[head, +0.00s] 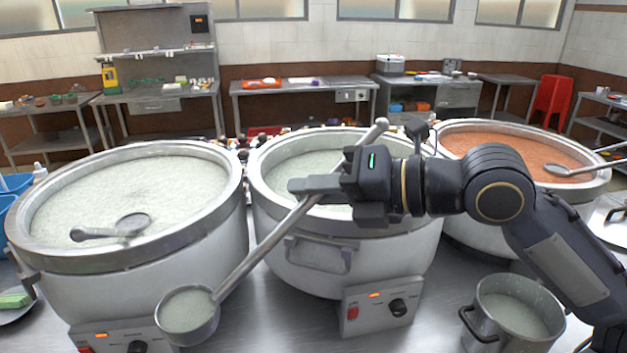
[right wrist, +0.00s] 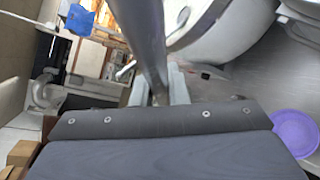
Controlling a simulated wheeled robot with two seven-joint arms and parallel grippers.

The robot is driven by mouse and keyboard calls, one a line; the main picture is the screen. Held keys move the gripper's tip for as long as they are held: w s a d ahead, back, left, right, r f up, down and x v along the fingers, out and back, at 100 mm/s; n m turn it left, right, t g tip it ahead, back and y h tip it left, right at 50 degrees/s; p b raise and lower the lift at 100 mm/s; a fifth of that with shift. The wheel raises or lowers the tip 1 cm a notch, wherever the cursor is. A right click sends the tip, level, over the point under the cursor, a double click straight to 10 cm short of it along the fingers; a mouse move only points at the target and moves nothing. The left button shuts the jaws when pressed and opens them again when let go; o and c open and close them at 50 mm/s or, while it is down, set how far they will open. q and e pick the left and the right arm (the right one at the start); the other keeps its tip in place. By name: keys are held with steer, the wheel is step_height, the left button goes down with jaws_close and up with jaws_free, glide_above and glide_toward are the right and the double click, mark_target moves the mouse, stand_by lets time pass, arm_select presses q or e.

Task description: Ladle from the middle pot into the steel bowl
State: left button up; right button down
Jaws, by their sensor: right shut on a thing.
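The middle pot (head: 345,262) is a large white pot with a steel rim and pale congee inside. My right gripper (head: 310,187) is shut on the handle of a steel ladle (head: 262,247), above the front of the middle pot. The ladle slants down to the left. Its cup (head: 188,311) holds pale congee and is outside the pots, in front of the gap between the left and middle pots. The handle (right wrist: 148,45) also shows between the fingers in the right wrist view. I cannot clearly make out a steel bowl. My left gripper is out of view.
The left pot (head: 130,258) holds pale congee and another ladle (head: 112,228). The right pot (head: 480,235) holds orange food. A small two-handled steel pot (head: 490,322) stands at front right. A purple bowl (right wrist: 294,132) shows in the right wrist view.

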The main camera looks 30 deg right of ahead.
step_height(320, 180, down, 24)
steer(key=b, duration=1.1)
steer(key=shift+f, duration=0.25)
steer(key=shift+b, duration=1.1)
steer(key=shift+f, duration=0.1)
